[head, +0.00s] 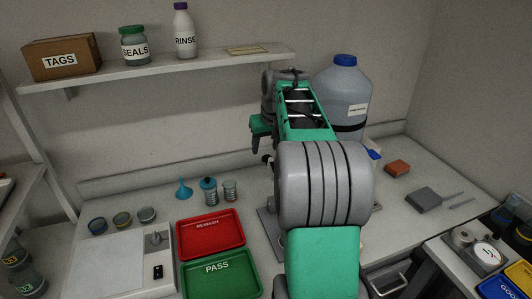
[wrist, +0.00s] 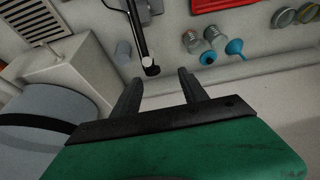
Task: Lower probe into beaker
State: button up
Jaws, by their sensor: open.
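My gripper (wrist: 160,80) is open in the wrist view, with nothing between its two dark fingers. In the head view my arm hides most of this area, and the fingertips do not show clearly.
A large grey jug (head: 343,90) stands at the back. A red REWASH tray (head: 210,234) and green PASS tray (head: 218,280) lie left of my arm. Small jars (head: 208,190) and a blue funnel (head: 183,189) stand behind them.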

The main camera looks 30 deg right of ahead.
aim_at(267, 156)
jog(key=shift+w+d, duration=0.25)
jog(key=shift+d, duration=0.75)
jog(key=shift+w+d+f, duration=0.1)
jog(key=shift+w+f, duration=0.05)
jog(key=shift+f, duration=0.2)
jog(key=p+x, duration=0.1)
jog(key=x, duration=0.6)
jog(key=shift+r, duration=0.1)
grip_shut()
